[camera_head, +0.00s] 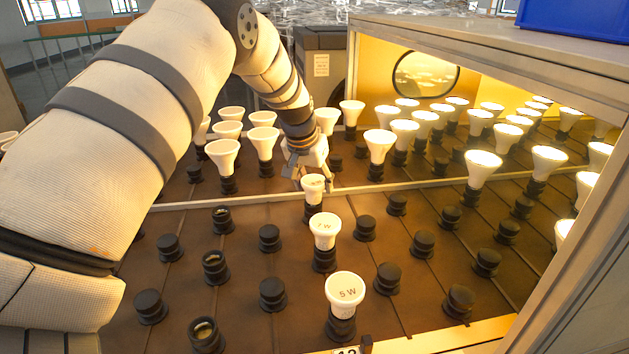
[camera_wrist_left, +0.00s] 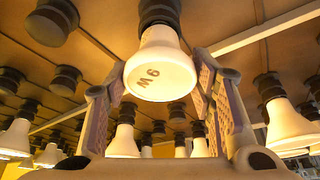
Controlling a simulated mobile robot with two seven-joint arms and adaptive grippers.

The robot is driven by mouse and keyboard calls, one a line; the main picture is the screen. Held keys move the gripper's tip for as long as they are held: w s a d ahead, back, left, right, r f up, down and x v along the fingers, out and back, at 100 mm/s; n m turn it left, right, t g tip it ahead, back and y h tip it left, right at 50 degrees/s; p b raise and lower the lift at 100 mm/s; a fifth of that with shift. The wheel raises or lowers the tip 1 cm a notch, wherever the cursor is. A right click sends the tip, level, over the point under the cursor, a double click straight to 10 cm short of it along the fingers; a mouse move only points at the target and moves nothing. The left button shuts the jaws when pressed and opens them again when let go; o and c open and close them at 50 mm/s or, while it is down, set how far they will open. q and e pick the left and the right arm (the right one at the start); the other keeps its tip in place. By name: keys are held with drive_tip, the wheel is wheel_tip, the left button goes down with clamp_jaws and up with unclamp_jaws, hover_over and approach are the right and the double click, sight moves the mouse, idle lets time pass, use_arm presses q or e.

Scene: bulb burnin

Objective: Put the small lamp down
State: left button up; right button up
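A small white lamp (camera_head: 313,184) stands upright in a black socket on the brown board, at the far end of a short row. In the left wrist view the same lamp (camera_wrist_left: 160,68) bears a "9 W" mark and its neck meets the socket (camera_wrist_left: 159,12). My left gripper (camera_head: 311,177) is at this lamp, one finger on either side. In the left wrist view the gripper (camera_wrist_left: 160,82) has its fingers spread, with the lamp between their tips; they look clear of it, though the gaps are narrow. My right gripper is not in view.
Lamps marked 7 W (camera_head: 325,230) and 5 W (camera_head: 345,290) stand in front in the same row. Several empty black sockets (camera_head: 269,238) flank the row. Larger lamps, some lit, crowd behind a pale divider rail (camera_head: 420,184). A cabinet wall (camera_head: 585,240) bounds the right.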

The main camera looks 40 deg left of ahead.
use_arm(q)
drive_tip(key=shift+o, duration=0.9)
drive_tip(key=shift+r, duration=0.1)
drive_tip(key=p+v, duration=0.2)
drive_tip(key=v, duration=1)
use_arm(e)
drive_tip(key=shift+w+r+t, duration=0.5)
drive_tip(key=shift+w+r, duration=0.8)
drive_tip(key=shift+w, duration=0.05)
